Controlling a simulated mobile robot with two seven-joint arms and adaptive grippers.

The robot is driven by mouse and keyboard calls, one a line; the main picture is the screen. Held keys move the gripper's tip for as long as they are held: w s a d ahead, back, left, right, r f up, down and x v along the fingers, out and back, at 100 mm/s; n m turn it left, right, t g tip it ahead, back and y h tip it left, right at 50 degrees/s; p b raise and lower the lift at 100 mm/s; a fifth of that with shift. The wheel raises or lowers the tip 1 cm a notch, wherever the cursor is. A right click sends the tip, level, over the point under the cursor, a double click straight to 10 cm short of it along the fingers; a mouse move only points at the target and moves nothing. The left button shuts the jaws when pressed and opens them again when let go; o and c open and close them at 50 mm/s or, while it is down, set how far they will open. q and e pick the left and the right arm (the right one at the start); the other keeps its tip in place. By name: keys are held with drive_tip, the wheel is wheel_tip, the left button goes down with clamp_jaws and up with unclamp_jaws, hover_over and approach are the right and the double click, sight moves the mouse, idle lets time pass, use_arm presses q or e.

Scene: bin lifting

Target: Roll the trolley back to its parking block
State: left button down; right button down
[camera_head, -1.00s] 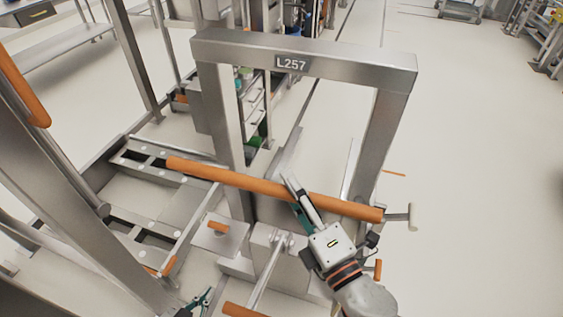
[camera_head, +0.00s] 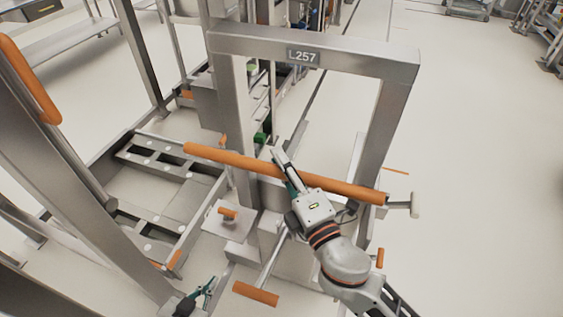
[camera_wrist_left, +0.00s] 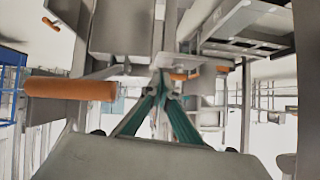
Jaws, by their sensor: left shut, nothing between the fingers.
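A grey metal frame labelled L257 (camera_head: 303,57) stands in the middle of the head view. A long orange bar (camera_head: 235,162) crosses its legs. I cannot tell for sure which parts make up the trolley or the parking block. My right gripper (camera_head: 282,165) lies across the orange bar, its fingers reaching past the bar; whether they close on it is unclear. My left gripper (camera_head: 208,291) is low at the bottom edge, left of a short orange handle (camera_head: 256,294). In the left wrist view its green fingers (camera_wrist_left: 163,78) meet at the tips, with nothing between them.
A low rail frame (camera_head: 165,150) with slotted beams lies at the left. A grey post with an orange grip (camera_head: 30,80) rises at the near left. An orange knob sits on a plate (camera_head: 226,229). The floor (camera_head: 475,180) at the right is open.

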drive_tip(key=shift+d+f, duration=0.15)
drive_tip(key=shift+f, duration=0.45)
idle(0.8)
drive_tip(key=c, duration=1.8)
unclamp_jaws()
drive_tip(key=shift+w+r, duration=0.1)
drive_tip(key=shift+r, duration=0.05)
drive_tip(key=shift+r, duration=0.1)
drive_tip(key=v, duration=1.2)
